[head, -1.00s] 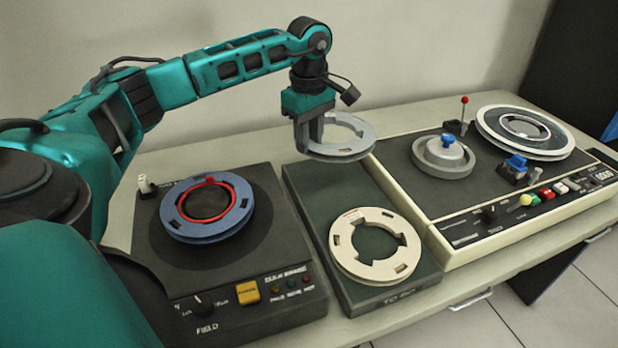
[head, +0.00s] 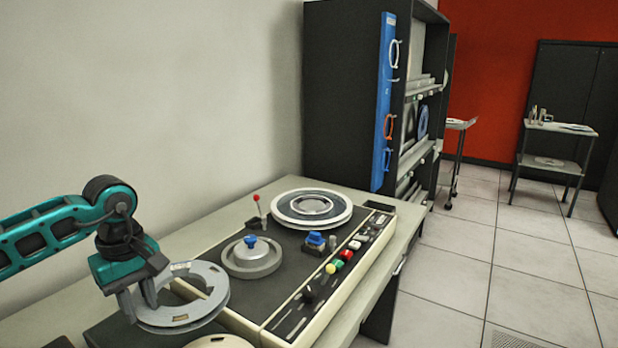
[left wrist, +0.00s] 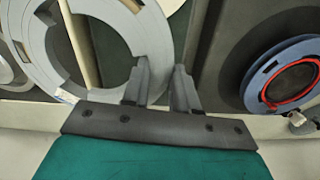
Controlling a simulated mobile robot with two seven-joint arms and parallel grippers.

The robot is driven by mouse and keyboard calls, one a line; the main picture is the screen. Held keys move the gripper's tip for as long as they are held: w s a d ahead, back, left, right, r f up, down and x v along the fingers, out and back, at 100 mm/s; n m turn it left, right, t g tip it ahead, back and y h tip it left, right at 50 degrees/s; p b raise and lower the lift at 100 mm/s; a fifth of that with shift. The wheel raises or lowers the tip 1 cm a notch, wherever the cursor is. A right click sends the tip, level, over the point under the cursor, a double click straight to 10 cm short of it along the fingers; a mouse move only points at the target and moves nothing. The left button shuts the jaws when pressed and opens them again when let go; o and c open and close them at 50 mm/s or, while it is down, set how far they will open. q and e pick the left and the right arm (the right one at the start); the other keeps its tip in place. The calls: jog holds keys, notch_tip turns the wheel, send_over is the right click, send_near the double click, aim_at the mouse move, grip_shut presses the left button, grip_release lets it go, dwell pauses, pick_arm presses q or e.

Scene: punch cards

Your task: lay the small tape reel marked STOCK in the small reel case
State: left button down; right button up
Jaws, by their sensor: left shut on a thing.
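My left gripper (head: 140,296) is shut on the rim of a grey tape reel (head: 207,275) and holds it above the bench at the lower left of the head view. The held reel (left wrist: 60,35) also fills the upper left of the left wrist view, with my gripper's fingers (left wrist: 158,85) at its rim. A pale label patch shows on it, but I cannot read its wording, so I cannot tell whether it says STOCK. I cannot make out a small reel case. My right gripper is out of view.
A tape machine (head: 300,262) with knobs, a red-tipped lever and another reel (head: 312,208) stands on the bench. Behind it is a dark shelf cabinet (head: 345,95) with a blue strip (head: 384,110). A trolley (head: 553,165) stands far right. The floor (head: 480,270) on the right is clear.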

pick_arm(q)
jog(key=s+d+f+m, duration=0.1)
jog(key=s+d+m, duration=0.4)
jog(key=d+m, duration=0.6)
jog(key=d, duration=0.2)
jog(key=shift+s+d, duration=0.2)
jog(key=shift+d, duration=0.15)
